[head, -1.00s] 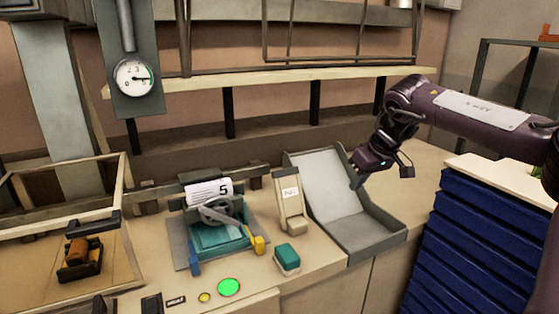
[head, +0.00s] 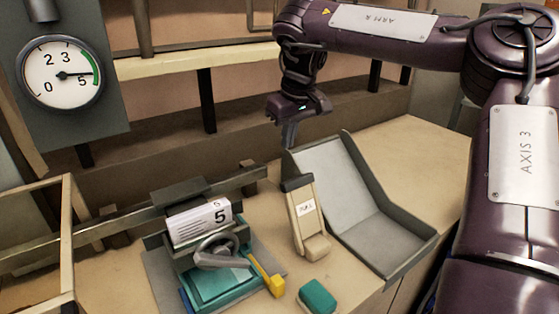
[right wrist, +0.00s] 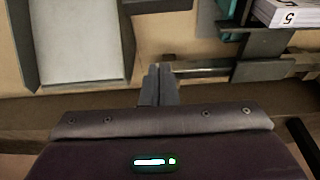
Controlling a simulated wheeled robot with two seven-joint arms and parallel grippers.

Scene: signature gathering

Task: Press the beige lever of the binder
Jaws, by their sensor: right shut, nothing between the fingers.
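The binder's beige lever (head: 302,212) stands tilted, with a small white label on its face, a dark cap at its top and a beige block at its foot. My right gripper (head: 289,138) is shut and empty, pointing down above and behind the lever, apart from it. In the right wrist view the shut fingers (right wrist: 158,84) are side by side over the bench's back edge; the lever's face does not show there, only a dark piece at the top edge that may be its cap. My left gripper is not in view.
A grey open tray (head: 408,238) stands right of the lever. Left of it is a teal press (head: 222,285) with a grey handwheel and a paper stack (head: 190,226) marked 5. A teal-topped block (head: 318,296) lies in front. A rail (head: 125,218) runs behind.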

